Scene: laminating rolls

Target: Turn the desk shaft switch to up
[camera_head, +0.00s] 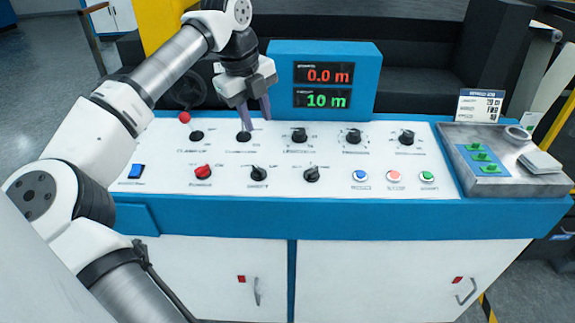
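The white control desk (330,187) carries two rows of knobs with small, blurred labels. I cannot tell for certain which one is the shaft switch. The lower row has a red knob (203,172), a black knob (258,174) and another black knob (311,174). The upper row has several black knobs, one of them (244,137) just below my fingers. My gripper (255,113) points down over the upper row at left, its two purple-grey fingers apart with nothing seen between them. Whether a fingertip touches that knob is unclear.
A blue display box (325,50) reading 0.0 m and 10 m stands behind the knobs, right of my gripper. A red ball-topped lever (184,117) is at left. A metal tray (470,140) sits at far right.

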